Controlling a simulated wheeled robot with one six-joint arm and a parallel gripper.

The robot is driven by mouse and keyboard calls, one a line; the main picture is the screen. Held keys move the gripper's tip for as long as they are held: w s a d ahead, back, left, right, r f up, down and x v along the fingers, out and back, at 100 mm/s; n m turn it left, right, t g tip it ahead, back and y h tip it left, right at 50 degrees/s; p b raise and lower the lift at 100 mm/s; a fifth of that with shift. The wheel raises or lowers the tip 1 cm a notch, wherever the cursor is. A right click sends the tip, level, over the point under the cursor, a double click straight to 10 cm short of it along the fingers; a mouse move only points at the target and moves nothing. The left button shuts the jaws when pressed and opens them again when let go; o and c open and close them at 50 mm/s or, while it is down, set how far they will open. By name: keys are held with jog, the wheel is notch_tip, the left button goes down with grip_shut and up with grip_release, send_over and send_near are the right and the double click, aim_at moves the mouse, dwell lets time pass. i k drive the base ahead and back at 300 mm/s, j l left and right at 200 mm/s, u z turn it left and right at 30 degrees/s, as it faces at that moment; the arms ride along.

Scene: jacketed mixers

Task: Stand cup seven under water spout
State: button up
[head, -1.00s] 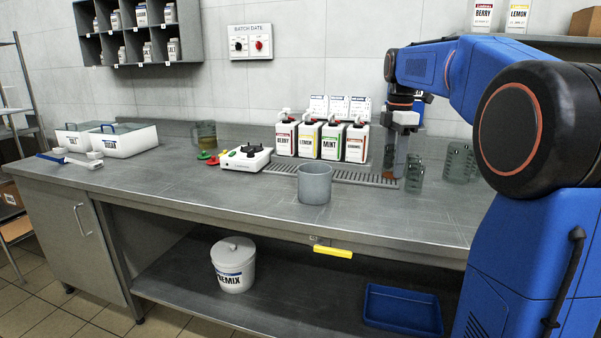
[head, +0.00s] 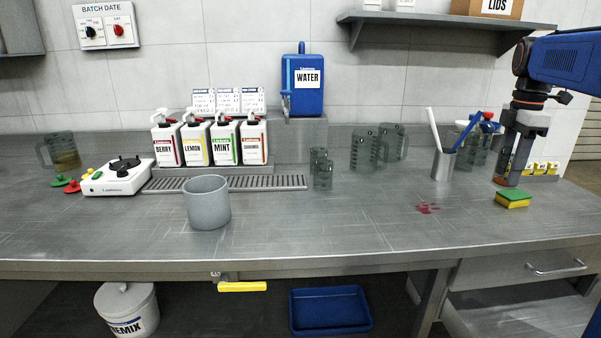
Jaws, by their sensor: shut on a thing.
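My gripper (head: 523,122) hangs at the far right, pointing down. It is shut on a tall clear greyish cup (head: 510,158) with a little brown-orange stuff at its bottom. The cup is upright; any number on it is unreadable, and I cannot tell whether its base touches the table. The blue water dispenser (head: 302,92), labelled WATER, stands on a steel block at the back centre, well left of my gripper. Its spout is too small to make out. Two small clear cups (head: 323,176) stand in front of it.
A drip grate (head: 225,183) runs before the flavour jugs (head: 226,142). A grey pot (head: 207,203) stands in front. Clear measuring jugs (head: 362,151), a utensil holder (head: 443,165), a sponge (head: 513,199) and a red spill (head: 428,208) lie to the right. The front centre is clear.

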aim_at(288, 179)
jog(key=z, duration=0.45)
jog(key=j+z, duration=0.15)
jog(key=z, duration=0.7)
jog(key=k+z, duration=0.1)
jog(key=z, duration=0.35)
jog(key=j+z, duration=0.1)
jog(key=z, duration=0.35)
jog(key=k+z, duration=0.1)
jog(key=z, duration=0.35)
jog(key=k+z, duration=0.45)
jog(key=z, duration=0.3)
jog(key=k+u, duration=0.25)
jog(key=u, duration=0.55)
jog(key=j+u, duration=0.1)
jog(key=u, duration=1.55)
jog(key=i+u, duration=0.1)
jog(key=u, duration=2.05)
jog(key=i+l, duration=0.05)
